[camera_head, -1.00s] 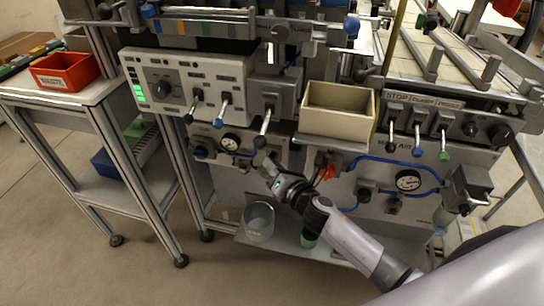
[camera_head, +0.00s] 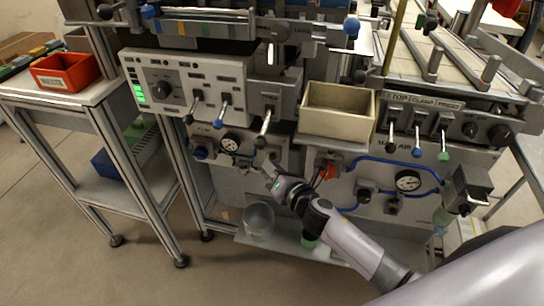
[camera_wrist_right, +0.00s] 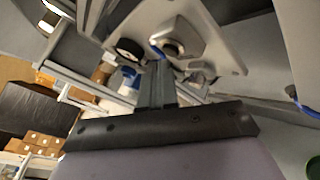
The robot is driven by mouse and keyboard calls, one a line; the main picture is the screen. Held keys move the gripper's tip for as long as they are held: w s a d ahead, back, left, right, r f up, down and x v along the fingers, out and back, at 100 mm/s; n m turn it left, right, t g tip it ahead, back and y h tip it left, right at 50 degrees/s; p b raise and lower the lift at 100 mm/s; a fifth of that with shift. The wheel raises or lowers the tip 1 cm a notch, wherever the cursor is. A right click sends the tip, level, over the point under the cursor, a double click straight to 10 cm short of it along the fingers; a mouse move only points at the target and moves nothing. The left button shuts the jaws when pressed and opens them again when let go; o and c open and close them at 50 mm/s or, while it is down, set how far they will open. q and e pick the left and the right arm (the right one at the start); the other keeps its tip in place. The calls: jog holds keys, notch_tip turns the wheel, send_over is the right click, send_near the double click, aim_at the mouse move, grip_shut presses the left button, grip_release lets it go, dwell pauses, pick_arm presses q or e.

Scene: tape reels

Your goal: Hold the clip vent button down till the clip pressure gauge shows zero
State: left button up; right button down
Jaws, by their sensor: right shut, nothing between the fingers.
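The clip pressure gauge (camera_head: 230,143) is a small white dial with a black rim on the grey lower panel. Its needle is too small to read. My right gripper (camera_head: 268,166) is shut and empty, right of and a little below the gauge, close to the panel. My left gripper is not in view.
Lever handles (camera_head: 264,128) hang just above my right gripper. A beige bin (camera_head: 338,124) sits to the right. A second gauge (camera_head: 408,181) and blue hoses are further right. A clear jar (camera_head: 258,220) stands on the lower shelf. A red bin (camera_head: 66,72) is on the left table.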

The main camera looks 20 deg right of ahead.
jog(key=shift+s+a, duration=0.2)
jog(key=shift+s, duration=0.1)
jog(key=s+a, duration=0.1)
jog(key=s, duration=0.1)
jog(key=s+a, duration=0.1)
jog(key=s, duration=0.1)
jog(key=shift+a, duration=0.4)
dwell(0.4)
jog(key=s+d+m+g+p, duration=0.1)
jog(key=s+m+g+p, duration=0.1)
jog(key=s+m, duration=0.5)
jog(key=s+d+f+m+g+p, duration=0.1)
jog(key=s+d+m+p, duration=0.1)
jog(key=s+m, duration=0.6)
jog(key=s+d+m+g+h+p, duration=0.1)
jog(key=s+m+p, duration=0.3)
jog(key=m, duration=0.9)
jog(key=shift+s+d+f+m+g, duration=0.4)
jog(key=shift+s+g, duration=0.4)
jog(key=shift+s, duration=0.9)
